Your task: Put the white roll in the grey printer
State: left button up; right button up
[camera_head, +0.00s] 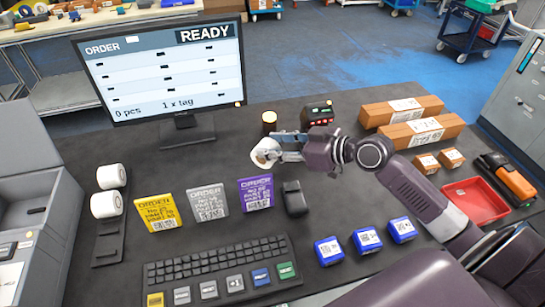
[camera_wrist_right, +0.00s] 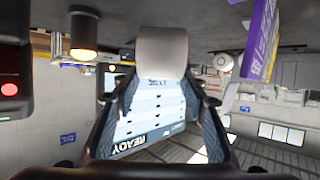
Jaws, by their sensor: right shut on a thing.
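My right gripper (camera_head: 276,151) is shut on a white roll (camera_head: 264,153), held above the middle of the table in front of the monitor. In the right wrist view the roll (camera_wrist_right: 162,50) sits between the fingertips of the right gripper (camera_wrist_right: 162,75). Two more white rolls, an upper one (camera_head: 111,176) and a lower one (camera_head: 106,204), are on a dark holder at the left. The grey printer (camera_head: 60,226) is at the left edge, partly cut off, with its lid (camera_head: 22,135) raised. My left gripper is not in view.
Yellow (camera_head: 157,212), grey (camera_head: 207,202) and purple (camera_head: 256,193) order cards stand between the printer and the arm. A keyboard (camera_head: 215,270) lies in front. The monitor (camera_head: 160,75) stands behind. Blue boxes (camera_head: 367,240), cartons (camera_head: 420,130) and a red tray (camera_head: 478,202) are at the right.

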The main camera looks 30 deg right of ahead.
jog(key=shift+f, duration=0.35)
notch_tip(320, 180, down, 3)
jog(key=shift+f, duration=0.75)
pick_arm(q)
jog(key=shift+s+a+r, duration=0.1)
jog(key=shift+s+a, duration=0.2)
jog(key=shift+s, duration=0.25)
pick_arm(e)
jog(key=shift+f, duration=0.2)
jog(key=o, duration=1.2)
jog(key=shift+r, duration=0.1)
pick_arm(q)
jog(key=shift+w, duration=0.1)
